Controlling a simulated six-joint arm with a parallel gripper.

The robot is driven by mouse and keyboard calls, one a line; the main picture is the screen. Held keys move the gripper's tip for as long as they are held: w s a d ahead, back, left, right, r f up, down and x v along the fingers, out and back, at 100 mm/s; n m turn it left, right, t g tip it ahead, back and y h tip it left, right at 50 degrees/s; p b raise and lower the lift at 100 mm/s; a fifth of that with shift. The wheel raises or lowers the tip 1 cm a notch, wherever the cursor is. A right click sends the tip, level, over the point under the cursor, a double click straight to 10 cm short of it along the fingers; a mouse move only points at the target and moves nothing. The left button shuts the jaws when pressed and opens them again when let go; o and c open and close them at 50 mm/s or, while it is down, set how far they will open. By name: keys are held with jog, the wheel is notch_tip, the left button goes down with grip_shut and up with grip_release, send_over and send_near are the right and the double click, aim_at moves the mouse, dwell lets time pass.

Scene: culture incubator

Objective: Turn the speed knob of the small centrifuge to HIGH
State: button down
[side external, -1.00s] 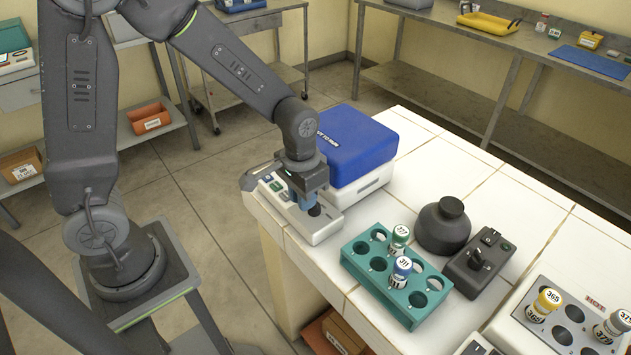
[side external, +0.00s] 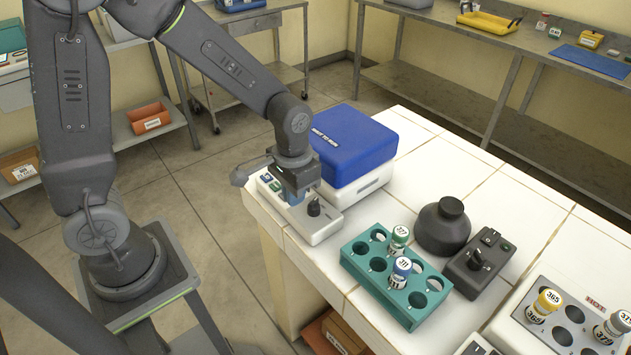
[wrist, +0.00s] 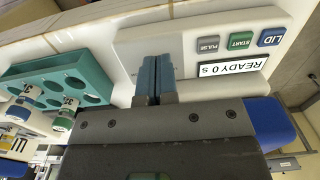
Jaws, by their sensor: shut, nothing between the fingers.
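The small centrifuge has a closed blue lid (side external: 352,147) and a white front panel (side external: 322,232). Its dark speed knob (side external: 314,207) stands upright at the right part of the panel; its setting is too small to read. My gripper (side external: 296,198) is shut and empty, pointing down over the panel just left of the knob, apparently apart from it. In the wrist view its blue fingers (wrist: 156,82) are together over the panel, beside the PULSE (wrist: 208,45), START (wrist: 240,41) and LID (wrist: 271,37) buttons and the display (wrist: 228,68) reading READY 0 s. The knob does not show there.
A teal rack (side external: 358,268) with two capped tubes stands right of the panel. Behind it are a black round vessel (side external: 443,228) and a black box with a knob (side external: 478,263). A heating block (side external: 548,312) with tubes is at the right. White tiles behind are clear.

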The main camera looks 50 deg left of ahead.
notch_tip(320, 180, up, 4)
jog(key=shift+w+d+r, duration=0.1)
jog(key=shift+d+r, duration=0.05)
dwell(0.3)
